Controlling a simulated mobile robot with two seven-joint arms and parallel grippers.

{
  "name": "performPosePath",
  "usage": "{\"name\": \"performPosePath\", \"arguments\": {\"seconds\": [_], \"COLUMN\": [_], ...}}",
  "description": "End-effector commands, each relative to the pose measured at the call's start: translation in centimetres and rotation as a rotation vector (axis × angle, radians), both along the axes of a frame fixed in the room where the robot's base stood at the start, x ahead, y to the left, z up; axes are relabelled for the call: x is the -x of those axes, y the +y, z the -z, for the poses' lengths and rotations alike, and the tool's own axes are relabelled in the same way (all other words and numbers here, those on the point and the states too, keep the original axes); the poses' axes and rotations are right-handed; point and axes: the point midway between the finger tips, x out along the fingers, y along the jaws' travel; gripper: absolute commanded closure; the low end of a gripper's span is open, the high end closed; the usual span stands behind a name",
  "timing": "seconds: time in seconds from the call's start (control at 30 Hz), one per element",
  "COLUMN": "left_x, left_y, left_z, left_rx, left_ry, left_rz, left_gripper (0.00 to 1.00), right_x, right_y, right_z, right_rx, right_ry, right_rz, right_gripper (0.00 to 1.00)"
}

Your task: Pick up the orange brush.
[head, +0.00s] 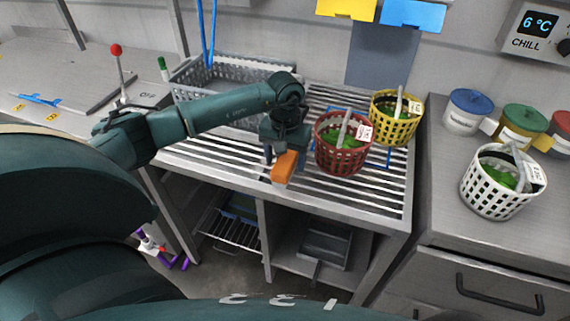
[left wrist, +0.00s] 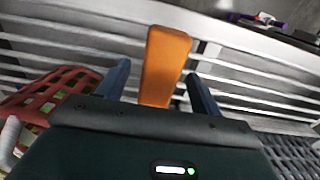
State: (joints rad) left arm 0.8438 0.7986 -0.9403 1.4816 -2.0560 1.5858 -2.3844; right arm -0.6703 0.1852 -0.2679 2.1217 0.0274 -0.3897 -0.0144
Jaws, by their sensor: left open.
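The orange brush (head: 286,166) is an orange block at the slatted metal rack, just below my left gripper (head: 283,158) in the head view. In the left wrist view the orange brush (left wrist: 165,62) lies between the two blue-grey fingers of my left gripper (left wrist: 160,88). The fingers stand apart, with a gap to the brush on each side. The gripper is open. I cannot tell how far the brush is below the fingertips. My right gripper is not in view.
A red basket (head: 333,157) with greens stands close to the right of my left gripper, with a yellow basket (head: 393,130) behind it. A grey crate (head: 190,92) is behind my arm. A white basket (head: 487,197) stands on the right counter. Front slats right of the brush are bare.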

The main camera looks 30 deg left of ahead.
Motion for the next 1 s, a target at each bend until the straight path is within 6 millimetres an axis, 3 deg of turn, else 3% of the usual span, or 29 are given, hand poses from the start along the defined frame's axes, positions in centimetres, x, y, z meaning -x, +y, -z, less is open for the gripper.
{"name": "performPosePath", "arguments": {"seconds": [0.13,0.37,1.0], "left_x": [0.03,0.01,-0.01], "left_y": [0.0,0.01,0.01], "left_z": [1.28,1.41,1.32], "left_rx": [0.0,0.0,0.0], "left_ry": [0.0,-0.001,-0.002], "left_rz": [0.001,0.001,0.0], "left_gripper": [0.35,0.35,0.84], "right_x": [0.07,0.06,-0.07], "right_y": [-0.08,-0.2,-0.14], "right_z": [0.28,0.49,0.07], "right_rx": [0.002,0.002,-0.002], "right_ry": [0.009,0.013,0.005], "right_rz": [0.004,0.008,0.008], "right_gripper": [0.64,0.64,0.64]}}
